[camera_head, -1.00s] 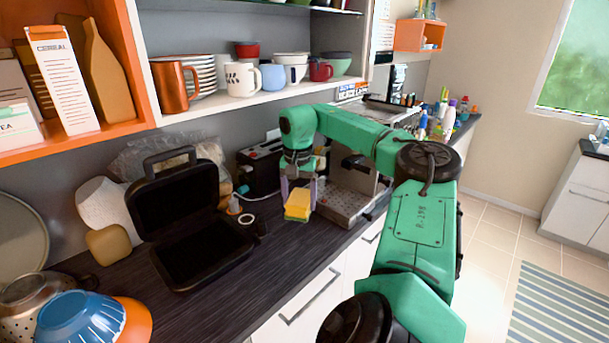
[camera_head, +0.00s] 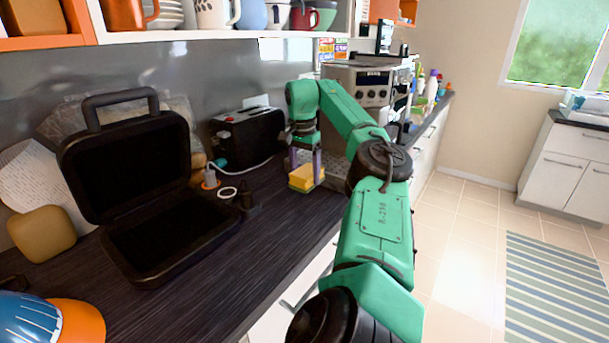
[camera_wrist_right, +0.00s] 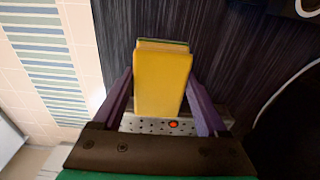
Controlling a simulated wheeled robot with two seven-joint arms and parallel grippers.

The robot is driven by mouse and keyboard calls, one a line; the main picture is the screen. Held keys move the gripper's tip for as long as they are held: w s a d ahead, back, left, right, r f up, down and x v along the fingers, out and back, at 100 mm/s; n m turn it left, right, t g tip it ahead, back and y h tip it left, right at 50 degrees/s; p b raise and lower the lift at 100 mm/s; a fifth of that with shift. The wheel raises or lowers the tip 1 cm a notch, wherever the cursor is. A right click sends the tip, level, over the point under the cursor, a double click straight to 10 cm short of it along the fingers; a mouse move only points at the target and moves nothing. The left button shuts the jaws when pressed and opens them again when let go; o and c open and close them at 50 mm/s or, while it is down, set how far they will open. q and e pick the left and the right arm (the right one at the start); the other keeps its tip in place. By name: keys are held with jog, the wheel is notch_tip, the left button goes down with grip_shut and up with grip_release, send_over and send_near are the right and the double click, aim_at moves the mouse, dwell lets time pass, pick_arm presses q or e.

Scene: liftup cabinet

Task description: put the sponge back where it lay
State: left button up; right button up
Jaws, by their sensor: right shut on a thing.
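The yellow sponge (camera_head: 302,178) with a green layer is at the counter's front part, beside the coffee machine's drip tray. My right gripper (camera_head: 304,168) points down with its purple fingers on either side of the sponge. In the right wrist view the sponge (camera_wrist_right: 163,82) sits between the two fingers of the right gripper (camera_wrist_right: 161,92), which is shut on it. I cannot tell for sure whether the sponge touches the dark counter (camera_head: 270,215). My left gripper is not in view.
An open black case (camera_head: 170,235) stands left on the counter. A black toaster (camera_head: 248,137), a white ring (camera_head: 227,192) and small dark items lie between. The coffee machine (camera_head: 368,85) is behind my right arm. Bare counter lies in front of the toaster.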

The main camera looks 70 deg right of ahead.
notch_tip(320, 180, down, 7)
jog(key=b, duration=0.3)
jog(key=shift+w+r, duration=0.1)
jog(key=shift+r, duration=0.05)
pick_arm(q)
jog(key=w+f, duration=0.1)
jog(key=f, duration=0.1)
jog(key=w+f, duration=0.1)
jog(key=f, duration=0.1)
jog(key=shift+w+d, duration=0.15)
pick_arm(e)
jog(key=shift+w, duration=0.1)
jog(key=o, duration=1.5)
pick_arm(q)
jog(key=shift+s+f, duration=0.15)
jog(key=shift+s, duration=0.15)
